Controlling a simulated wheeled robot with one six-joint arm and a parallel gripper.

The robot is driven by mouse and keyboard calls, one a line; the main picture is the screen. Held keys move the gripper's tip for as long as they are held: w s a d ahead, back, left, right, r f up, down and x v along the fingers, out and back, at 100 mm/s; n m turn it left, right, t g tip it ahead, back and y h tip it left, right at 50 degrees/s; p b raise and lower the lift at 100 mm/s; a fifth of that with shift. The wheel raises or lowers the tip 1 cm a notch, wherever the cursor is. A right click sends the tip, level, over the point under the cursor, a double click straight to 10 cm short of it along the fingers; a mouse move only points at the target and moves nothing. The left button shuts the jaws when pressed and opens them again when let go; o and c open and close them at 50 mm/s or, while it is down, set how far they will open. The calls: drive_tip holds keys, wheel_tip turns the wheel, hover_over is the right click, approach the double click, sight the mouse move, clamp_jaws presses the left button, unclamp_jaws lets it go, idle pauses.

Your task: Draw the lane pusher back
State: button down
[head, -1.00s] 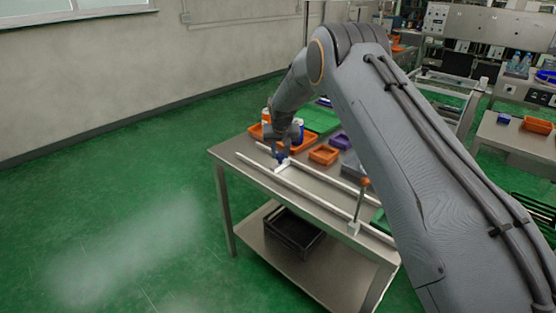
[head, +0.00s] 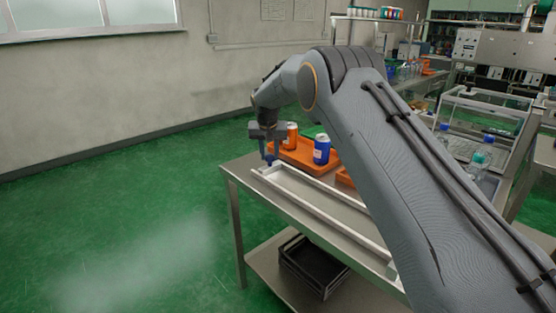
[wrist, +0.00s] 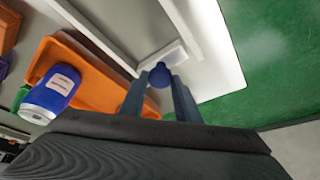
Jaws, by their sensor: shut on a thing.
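The lane is a pair of pale rails (head: 315,208) along the steel table (head: 236,172). The lane pusher, a white block with a blue knob, sits between the rails at their far left end; its block (wrist: 168,56) and knob (wrist: 160,74) show clearly in the wrist view. My gripper (head: 270,155) reaches down from above and is shut on the knob, one finger on each side in the wrist view (wrist: 162,92). In the head view the gripper hides part of the pusher. The lane between the rails looks empty.
An orange tray (head: 294,158) beside the lane holds an orange can (head: 291,135) and a blue can (head: 322,150). A black crate (head: 312,265) stands on the lower shelf. The table's edge is close to the pusher, with open green floor (head: 110,220) beyond.

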drive_tip(key=shift+w+a+r, duration=0.15)
drive_tip(key=shift+w+a, duration=0.25)
drive_tip(key=c, duration=1.4)
unclamp_jaws()
drive_tip(key=shift+a, duration=0.2)
drive_tip(key=shift+o, duration=0.2)
drive_tip(key=shift+d, duration=0.15)
drive_tip(key=b+v, duration=0.1)
drive_tip(key=v, duration=0.6)
drive_tip(key=shift+r, duration=0.25)
drive_tip(key=shift+s, duration=0.2)
